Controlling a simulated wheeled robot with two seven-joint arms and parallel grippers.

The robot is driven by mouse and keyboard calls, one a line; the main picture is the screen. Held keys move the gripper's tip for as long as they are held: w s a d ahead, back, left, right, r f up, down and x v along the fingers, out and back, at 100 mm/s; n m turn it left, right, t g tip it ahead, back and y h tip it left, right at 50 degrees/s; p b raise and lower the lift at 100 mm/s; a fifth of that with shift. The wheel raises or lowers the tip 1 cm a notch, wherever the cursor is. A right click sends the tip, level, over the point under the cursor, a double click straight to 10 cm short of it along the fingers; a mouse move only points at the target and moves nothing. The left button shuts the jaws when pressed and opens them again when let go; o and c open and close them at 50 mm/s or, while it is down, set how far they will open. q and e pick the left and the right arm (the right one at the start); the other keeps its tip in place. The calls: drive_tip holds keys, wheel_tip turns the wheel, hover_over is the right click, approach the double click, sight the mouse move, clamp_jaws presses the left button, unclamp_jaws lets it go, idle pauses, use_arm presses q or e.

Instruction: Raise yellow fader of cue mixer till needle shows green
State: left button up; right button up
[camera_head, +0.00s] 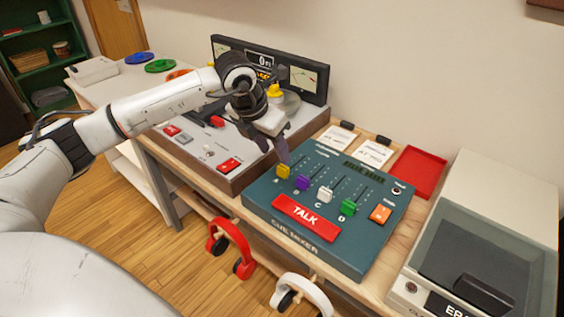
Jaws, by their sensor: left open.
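The teal cue mixer (318,249) lies on the wooden bench with its faders in a row. The yellow fader (283,171) is the leftmost, near the lower end of its slot. Purple, white and green faders stand to its right. My left gripper (275,150) points down just above and behind the yellow fader. Its jaws are open; I cannot tell whether a finger touches the knob. A black meter panel (319,98) stands behind, with two pale dials. My arm partly hides it, and the needle on the right dial (303,78) is too small to read.
A red TALK button (305,216) and an orange button (380,214) are on the mixer. A grey console (190,150) sits left, a red tray (417,171) behind right, a large grey machine (490,230) at right. Red headphones (232,247) and white headphones (302,293) hang in front.

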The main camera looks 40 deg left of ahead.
sight(283, 167)
use_arm(q)
drive_tip(key=x, duration=0.7)
drive_tip(key=shift+w, duration=0.1)
clamp_jaws()
